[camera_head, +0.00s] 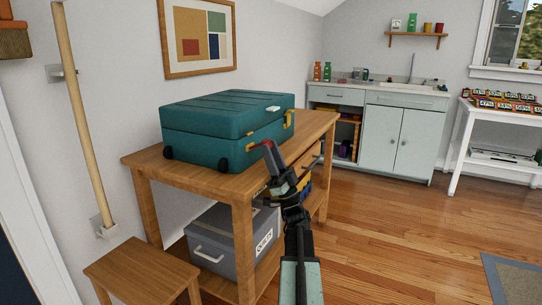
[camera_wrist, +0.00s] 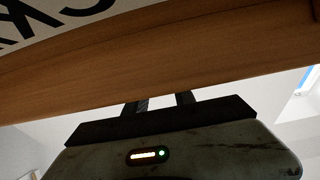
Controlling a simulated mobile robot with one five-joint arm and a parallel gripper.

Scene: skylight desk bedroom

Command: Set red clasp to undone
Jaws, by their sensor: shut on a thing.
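A teal case (camera_head: 212,121) sits shut on the wooden desk. It has a brass clasp (camera_head: 288,118) at its right and a brass fitting (camera_head: 250,147) near its front corner. The red clasp (camera_head: 268,151) shows as a small red piece at the case's front, just above my gripper (camera_head: 276,172). My gripper reaches up to it and is shut on it. In the wrist view the gripper's two dark fingers (camera_wrist: 162,103) stand a little apart. Their tips and the clasp are hidden there, so I cannot tell the clasp's exact position.
The wooden desk (camera_head: 150,165) carries the case; its edge lies close to my gripper. A grey box (camera_head: 215,247) with a label stands on the desk's lower shelf. A stool (camera_head: 137,275) is at front left. The floor (camera_head: 395,240) to the right is clear.

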